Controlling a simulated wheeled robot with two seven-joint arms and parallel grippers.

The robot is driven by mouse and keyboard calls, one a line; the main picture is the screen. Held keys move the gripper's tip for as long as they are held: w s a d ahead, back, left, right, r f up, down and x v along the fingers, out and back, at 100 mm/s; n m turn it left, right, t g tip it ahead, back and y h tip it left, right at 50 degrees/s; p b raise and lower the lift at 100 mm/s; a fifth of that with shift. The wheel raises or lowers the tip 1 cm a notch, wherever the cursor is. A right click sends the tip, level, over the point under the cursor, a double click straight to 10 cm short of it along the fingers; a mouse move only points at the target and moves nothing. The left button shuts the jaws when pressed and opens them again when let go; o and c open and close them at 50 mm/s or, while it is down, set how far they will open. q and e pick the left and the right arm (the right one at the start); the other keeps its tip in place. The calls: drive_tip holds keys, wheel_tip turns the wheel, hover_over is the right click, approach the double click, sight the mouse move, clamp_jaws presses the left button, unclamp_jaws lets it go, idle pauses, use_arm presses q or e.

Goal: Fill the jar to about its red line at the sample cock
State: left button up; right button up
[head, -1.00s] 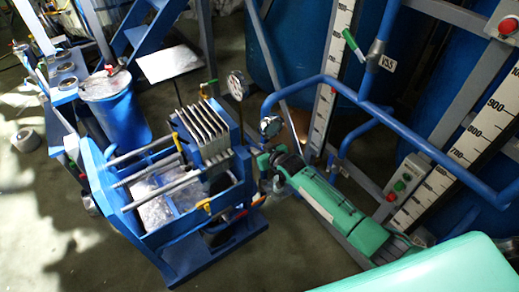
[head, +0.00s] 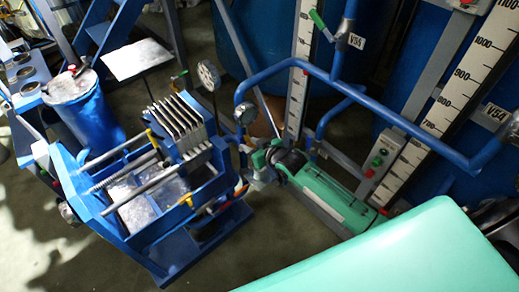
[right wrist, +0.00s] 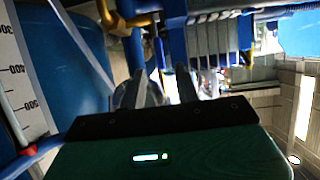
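My right gripper (right wrist: 163,92) shows in the right wrist view, above its dark green housing. Its two grey fingers stand apart, with pipework seen through the gap. A pale rounded shape (right wrist: 124,95) is next to the left finger; I cannot tell whether it is glass or part of the background. I cannot make out the jar or its red line. A yellow handle on pipework (right wrist: 125,21) is beyond the fingers, but I cannot tell whether it is the sample cock. In the head view I cannot make out the gripper fingers. My left gripper is not in view.
A blue plate press (head: 150,205) stands at left in the head view. A green pump motor (head: 322,195) lies right of it, below a blue pipe (head: 330,73). White level scales (head: 300,85) and a push-button box (head: 384,160) stand behind. Floor shows between press and motor.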

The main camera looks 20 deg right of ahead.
drive_tip(key=shift+v, duration=2.3)
drive_tip(key=s+d+f+m+g+h, duration=0.15)
drive_tip(key=s+f, duration=0.35)
drive_tip(key=f, duration=0.7)
drive_tip(key=s+d+f+g+h, duration=0.1)
drive_tip(key=s+d+f+g, duration=0.3)
drive_tip(key=f, duration=0.7)
drive_tip(key=s+d+f+m+h, duration=0.1)
drive_tip(key=s+d+f, duration=0.1)
drive_tip(key=s+f, duration=0.75)
drive_tip(key=s+a+f+g, duration=0.1)
drive_tip(key=s+f+g, duration=0.1)
drive_tip(key=s+f, duration=0.4)
drive_tip(key=s+a+f+g, duration=0.1)
drive_tip(key=s+f, duration=0.6)
drive_tip(key=s, duration=0.9)
drive_tip(key=s+a+f+g+h, duration=0.1)
drive_tip(key=s+f+g, duration=0.2)
drive_tip(key=s+f, duration=0.4)
drive_tip(key=s+n, duration=0.1)
drive_tip(key=s, duration=0.2)
drive_tip(key=shift+s, duration=0.4)
